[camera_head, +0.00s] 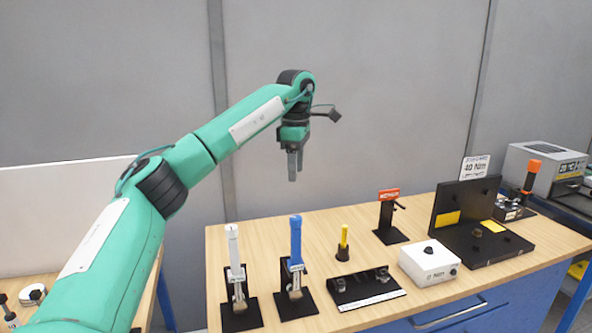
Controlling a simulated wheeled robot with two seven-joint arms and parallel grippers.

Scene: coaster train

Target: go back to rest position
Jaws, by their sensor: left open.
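My left arm comes in from the left, green with black joints, and reaches up over the workbench. My left gripper (292,165) points down in the air above the back edge of the bench, clear of everything below it. Its grey fingers appear close together from this angle, and nothing shows between them. My right gripper is out of the picture.
The wooden workbench (350,210) carries a white-handled tool (233,250), a blue-handled tool (296,243), a yellow-handled tool (343,240), a white box (429,264), a red-labelled stand (387,215) and a black fixture (468,205). A grey wall stands behind.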

